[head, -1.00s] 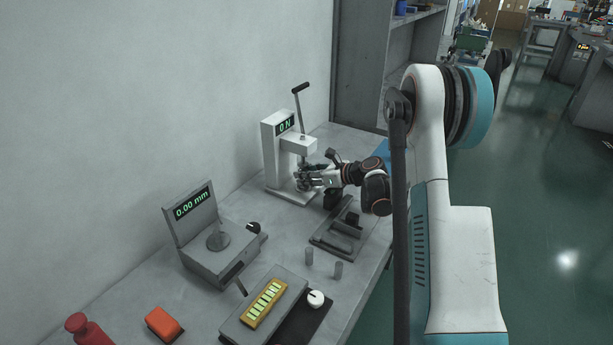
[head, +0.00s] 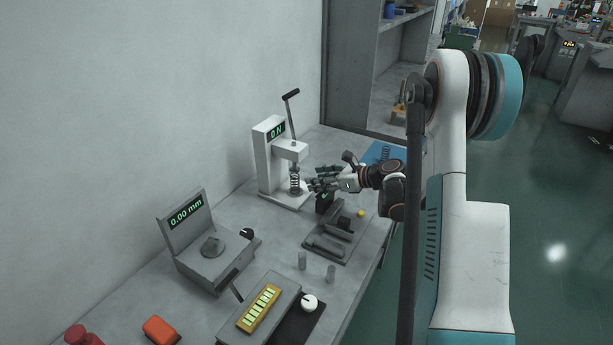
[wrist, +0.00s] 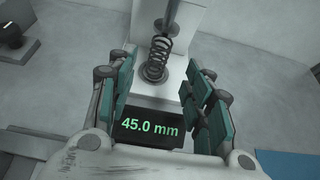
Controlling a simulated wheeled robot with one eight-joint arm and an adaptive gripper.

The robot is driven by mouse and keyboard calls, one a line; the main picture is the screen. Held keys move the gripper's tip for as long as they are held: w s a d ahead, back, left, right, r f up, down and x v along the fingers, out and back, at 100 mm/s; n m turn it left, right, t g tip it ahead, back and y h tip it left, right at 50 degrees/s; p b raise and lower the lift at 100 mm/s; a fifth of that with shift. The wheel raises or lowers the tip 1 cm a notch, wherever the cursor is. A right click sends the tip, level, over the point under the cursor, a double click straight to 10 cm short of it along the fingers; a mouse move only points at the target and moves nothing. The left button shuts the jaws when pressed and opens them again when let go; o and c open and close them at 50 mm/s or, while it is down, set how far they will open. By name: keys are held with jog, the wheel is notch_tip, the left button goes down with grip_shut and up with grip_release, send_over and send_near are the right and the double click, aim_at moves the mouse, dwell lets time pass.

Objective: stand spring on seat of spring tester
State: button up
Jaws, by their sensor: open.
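The spring (head: 294,182) stands upright on the seat of the white spring tester (head: 267,160), under its plunger. It also shows in the wrist view (wrist: 157,57), on the round seat (wrist: 155,73), apart from my fingers. The tester's display reads 0 N and its lever (head: 291,110) is raised. My gripper (head: 318,185) is open and empty, just right of the tester; in the wrist view its green-padded fingers (wrist: 158,95) are spread on both sides, short of the spring. A black display reading 45.0 mm (wrist: 149,126) sits between them, below the spring.
A grey fixture (head: 338,232), two small cylinders (head: 302,261), a 0.00 mm gauge (head: 213,246), an orange block (head: 161,330) and a gold-topped unit (head: 259,308) stand nearer on the bench.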

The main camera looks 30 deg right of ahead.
jog(key=shift+p+v, duration=0.3)
jog(key=shift+v, duration=1.35)
